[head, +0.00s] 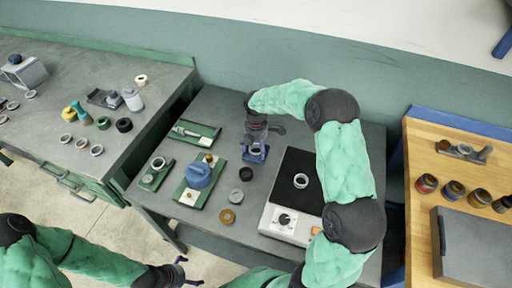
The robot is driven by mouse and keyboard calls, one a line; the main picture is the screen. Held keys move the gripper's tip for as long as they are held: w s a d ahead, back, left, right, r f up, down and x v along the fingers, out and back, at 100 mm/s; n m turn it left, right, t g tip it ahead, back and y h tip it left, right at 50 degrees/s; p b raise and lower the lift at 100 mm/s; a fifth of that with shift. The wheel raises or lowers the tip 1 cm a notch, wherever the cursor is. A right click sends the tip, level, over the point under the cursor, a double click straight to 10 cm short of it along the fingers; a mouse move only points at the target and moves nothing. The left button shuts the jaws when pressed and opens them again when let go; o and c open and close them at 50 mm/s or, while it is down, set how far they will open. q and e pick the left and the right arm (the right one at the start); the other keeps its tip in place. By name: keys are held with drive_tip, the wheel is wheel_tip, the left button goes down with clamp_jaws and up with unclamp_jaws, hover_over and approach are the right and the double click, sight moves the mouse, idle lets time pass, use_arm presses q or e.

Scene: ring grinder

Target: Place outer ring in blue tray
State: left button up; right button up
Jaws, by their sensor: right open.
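The small blue tray (248,158) is on the grey middle table, below my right gripper (255,147). My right gripper is open and points down at the tray. A metallic ring (254,152) appears at the tray, between or just below the fingertips; whether it touches them is too small to tell. Another silver ring (301,181) lies on the black pad of the grinder (290,218). I cannot tell which of them is the outer ring. My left gripper (184,272) is low at the front, away from these things, with its fingers apart and empty.
Left of the tray are green mats with a caliper (184,132), a blue round object (198,175) and a ring (158,163). A cluttered bench (60,90) stands left, a wooden table (425,150) right.

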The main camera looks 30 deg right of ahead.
wheel_tip(320, 180, up, 12)
drive_tip(key=p, duration=0.3)
drive_tip(key=shift+r, duration=0.15)
drive_tip(key=shift+p, duration=0.3)
